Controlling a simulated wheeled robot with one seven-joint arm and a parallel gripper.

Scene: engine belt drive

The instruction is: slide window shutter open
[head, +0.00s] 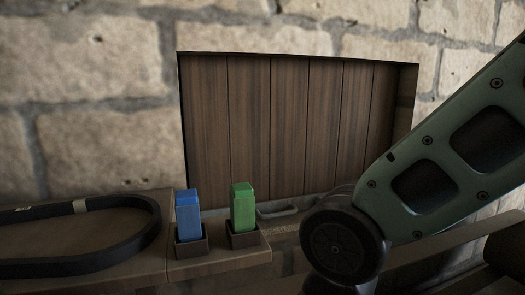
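The window shutter (285,130) is a panel of dark brown vertical planks set in an opening in the stone wall. It covers nearly the whole opening. A narrow dark gap shows along its right side, by the frame (406,95). A small grey handle-like piece (281,210) shows low at the foot of the shutter; I cannot tell whether it is fixed to it. A green arm link with a dark round joint comes in from the right and hides the shutter's lower right corner. My gripper is not in view.
A blue block (188,212) and a green block (242,207) stand upright in small dark holders on the ledge (220,263) before the shutter. A black belt loop (140,240) lies at the left. Stone wall (90,110) surrounds the opening.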

